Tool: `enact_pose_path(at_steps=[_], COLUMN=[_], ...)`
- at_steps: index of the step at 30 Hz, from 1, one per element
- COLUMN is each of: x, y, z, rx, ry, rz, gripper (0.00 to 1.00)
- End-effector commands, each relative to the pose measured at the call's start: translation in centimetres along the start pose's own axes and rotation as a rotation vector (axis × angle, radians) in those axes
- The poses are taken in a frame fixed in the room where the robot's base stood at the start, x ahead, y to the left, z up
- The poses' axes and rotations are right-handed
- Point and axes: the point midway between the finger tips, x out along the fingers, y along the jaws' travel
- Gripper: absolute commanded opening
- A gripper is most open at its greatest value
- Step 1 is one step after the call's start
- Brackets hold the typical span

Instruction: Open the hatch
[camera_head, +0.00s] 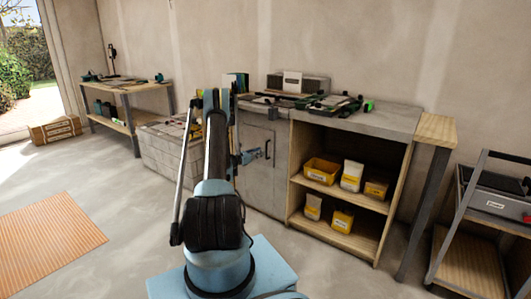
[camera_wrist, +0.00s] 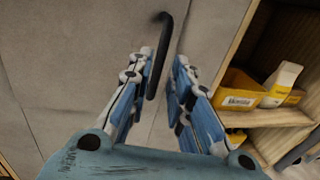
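The hatch (camera_head: 259,181) is a grey door in the cabinet, left of open shelves. It looks closed, and its face fills the left of the wrist view (camera_wrist: 70,60). A dark bar handle (camera_head: 267,149) stands upright on its right part. In the wrist view the handle (camera_wrist: 158,57) runs down between my gripper's fingers. My gripper (camera_head: 252,156) is at handle height, just left of the handle in the head view. In the wrist view my gripper (camera_wrist: 164,62) is open, with the handle nearer the left finger. Whether that finger touches it I cannot tell.
Open shelves (camera_head: 337,201) right of the hatch hold yellow boxes (camera_head: 322,170) and white bags. Tools lie on the countertop (camera_head: 385,119). A cart (camera_head: 470,262) stands at far right. An orange mat (camera_head: 45,240) lies on otherwise clear floor at left.

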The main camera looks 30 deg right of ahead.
Motion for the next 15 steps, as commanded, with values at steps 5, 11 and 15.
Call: enact_pose_path(at_steps=[5, 11, 15], x=[3.1, 5.6, 6.5], y=[-0.1, -0.1, 0.0], z=[0.0, 0.0, 0.0], rx=[0.0, 0.0, 0.0], ry=[0.0, 0.0, 0.0], rz=[-0.002, -0.001, 0.0], gripper=[0.19, 0.19, 0.19])
